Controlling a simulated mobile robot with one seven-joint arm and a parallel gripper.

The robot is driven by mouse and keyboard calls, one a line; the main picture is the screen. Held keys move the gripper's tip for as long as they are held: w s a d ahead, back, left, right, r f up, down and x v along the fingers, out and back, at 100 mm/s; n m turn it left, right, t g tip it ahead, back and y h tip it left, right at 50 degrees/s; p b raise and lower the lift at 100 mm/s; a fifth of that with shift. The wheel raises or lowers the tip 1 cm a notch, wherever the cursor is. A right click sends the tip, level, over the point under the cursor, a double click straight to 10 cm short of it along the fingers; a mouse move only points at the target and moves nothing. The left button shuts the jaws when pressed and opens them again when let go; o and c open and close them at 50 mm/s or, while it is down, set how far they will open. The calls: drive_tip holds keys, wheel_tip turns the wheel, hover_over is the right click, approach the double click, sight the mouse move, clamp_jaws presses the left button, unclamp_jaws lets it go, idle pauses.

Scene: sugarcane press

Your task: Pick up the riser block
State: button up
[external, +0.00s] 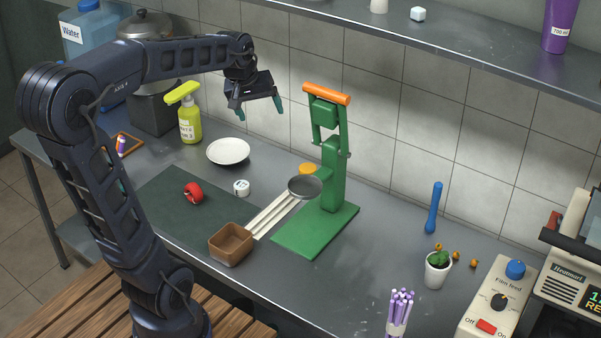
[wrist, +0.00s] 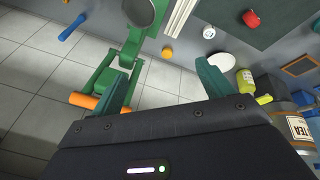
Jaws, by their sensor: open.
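No object is plainly marked as the riser block. A small white cube (external: 418,14) sits on the upper shelf, and a brown open-topped box (external: 231,244) stands at the lower end of the white chute; I cannot tell whether either is the riser block. My gripper (external: 260,108) is open and empty, raised above the back of the counter between the spray bottle and the green press. It is well apart from both. In the wrist view, teal fingers show with nothing held between them; neither the cube nor the box is clearly visible there.
The green press (external: 334,172) with its orange handle stands right of my gripper; it also shows in the wrist view (wrist: 132,50). The shelf (external: 480,55) overhangs the back right.

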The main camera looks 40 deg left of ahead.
drive_tip(key=w+a+f+n, duration=0.2)
drive_tip(key=w+a, duration=0.1)
drive_tip(key=w, duration=0.3)
drive_tip(key=w+a+f+n, duration=0.1)
drive_tip(key=w+a+n, duration=0.1)
drive_tip(key=w, duration=0.5)
drive_tip(key=n+g+h, duration=0.1)
drive_tip(key=n+g, duration=0.3)
drive_tip(key=n, duration=0.3)
hover_over(308, 168)
drive_tip(key=a, duration=0.1)
drive_tip(key=f, duration=3.4)
drive_tip(key=shift+s, duration=0.2)
drive_tip(key=shift+w+d+f, duration=0.15)
drive_tip(key=shift+d+f, duration=0.05)
drive_tip(key=shift+f, duration=1.1)
drive_tip(key=shift+w+d+f, duration=0.15)
drive_tip(key=shift+f, duration=1.1)
drive_tip(key=c, duration=1.1)
